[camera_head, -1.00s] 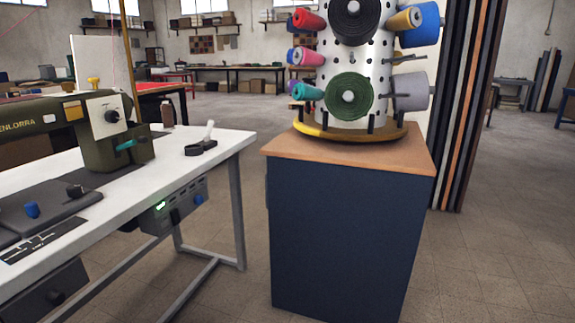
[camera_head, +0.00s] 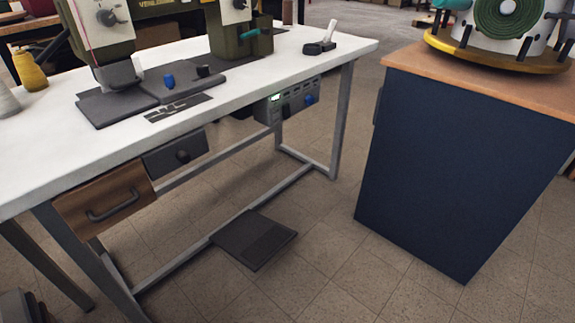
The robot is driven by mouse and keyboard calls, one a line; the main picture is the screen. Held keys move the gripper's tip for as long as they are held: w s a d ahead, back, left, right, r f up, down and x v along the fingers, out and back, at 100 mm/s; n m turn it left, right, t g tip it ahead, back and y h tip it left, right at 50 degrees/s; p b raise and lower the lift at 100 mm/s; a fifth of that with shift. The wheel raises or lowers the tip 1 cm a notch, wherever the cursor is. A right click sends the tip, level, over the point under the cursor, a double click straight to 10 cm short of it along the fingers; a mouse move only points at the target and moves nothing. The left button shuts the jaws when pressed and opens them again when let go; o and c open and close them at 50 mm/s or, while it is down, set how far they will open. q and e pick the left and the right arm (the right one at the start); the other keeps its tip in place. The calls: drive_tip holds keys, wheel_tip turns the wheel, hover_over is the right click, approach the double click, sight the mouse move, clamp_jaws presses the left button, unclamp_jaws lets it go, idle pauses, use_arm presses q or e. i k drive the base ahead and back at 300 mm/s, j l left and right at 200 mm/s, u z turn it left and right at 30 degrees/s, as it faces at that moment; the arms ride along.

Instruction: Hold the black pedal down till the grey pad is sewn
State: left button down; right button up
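The black pedal (camera_head: 254,240) is a flat dark plate low at the front of the sewing table's frame, beside its lower bar. Nothing is seen touching it. The olive sewing machine (camera_head: 160,25) stands on the white table (camera_head: 60,134), its top cut off by the picture edge. Dark grey flat pieces (camera_head: 118,106) lie under and beside the needle area; I cannot tell whether one of them is the grey pad. Neither of my grippers is in view.
A dark blue cabinet (camera_head: 450,170) with a wooden top and a thread carousel (camera_head: 500,50) stands to the right. The wooden drawer (camera_head: 104,200) and a control box (camera_head: 290,102) hang under the tabletop. Tiled floor is clear between pedal and cabinet.

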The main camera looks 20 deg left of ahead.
sight(252, 238)
drive_tip(key=u, duration=1.05)
